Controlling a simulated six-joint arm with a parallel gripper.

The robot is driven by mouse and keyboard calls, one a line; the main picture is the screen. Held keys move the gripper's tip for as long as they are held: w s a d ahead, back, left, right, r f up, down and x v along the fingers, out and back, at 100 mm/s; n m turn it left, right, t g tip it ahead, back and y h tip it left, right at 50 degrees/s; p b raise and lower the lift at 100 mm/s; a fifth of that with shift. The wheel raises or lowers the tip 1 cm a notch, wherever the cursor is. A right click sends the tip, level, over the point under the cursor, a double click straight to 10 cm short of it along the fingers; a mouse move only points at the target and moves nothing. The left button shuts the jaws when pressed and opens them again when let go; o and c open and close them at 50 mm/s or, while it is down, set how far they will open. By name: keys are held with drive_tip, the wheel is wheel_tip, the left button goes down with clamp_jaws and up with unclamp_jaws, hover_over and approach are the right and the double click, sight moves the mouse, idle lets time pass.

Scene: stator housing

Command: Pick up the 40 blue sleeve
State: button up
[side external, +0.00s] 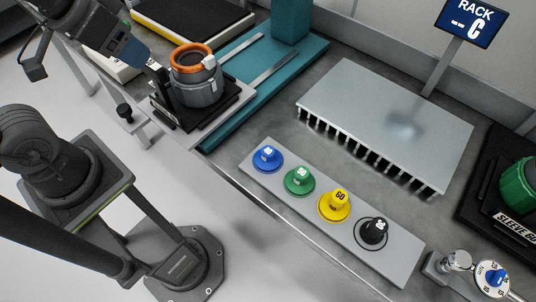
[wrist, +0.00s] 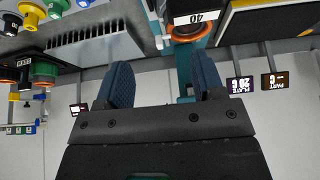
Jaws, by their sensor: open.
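The blue sleeve (side external: 267,157) stands upright at the far left end of a grey strip (side external: 395,262); its number is too small to read surely. In the wrist view a blue piece (wrist: 84,3) at the top edge seems to be the same sleeve. My gripper (side external: 142,62) is at the upper left, beside the stator housing (side external: 203,92) with its orange ring, well away from the blue sleeve. In the wrist view my gripper (wrist: 162,82) has its two blue fingers wide apart with nothing between them. A label reading 40 (wrist: 193,18) shows beyond the fingers, by an orange ring.
Green (side external: 299,180), yellow (side external: 335,204) and black (side external: 374,231) sleeves share the strip. A grey slotted rack (side external: 390,120) stands behind it, with a sign (side external: 470,22). A fixture (side external: 508,225) with a green part and a dial (side external: 492,278) are at right.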

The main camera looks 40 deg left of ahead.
drive_tip(key=w+d+f+m+g, duration=0.2)
drive_tip(key=w+d+m+g, duration=0.1)
drive_tip(key=w+d+m, duration=0.55)
drive_tip(key=m+g, duration=0.3)
drive_tip(key=m, duration=0.6)
hover_over(268, 151)
wheel_tip(268, 151, down, 10)
drive_tip(key=f, duration=0.8)
drive_tip(key=shift+w+d+f, duration=0.1)
drive_tip(key=shift+w+f, duration=0.1)
drive_tip(key=shift+s+f, duration=0.15)
drive_tip(key=shift+f, duration=2.45)
drive_tip(key=shift+c, duration=0.3)
drive_tip(key=c, duration=1.1)
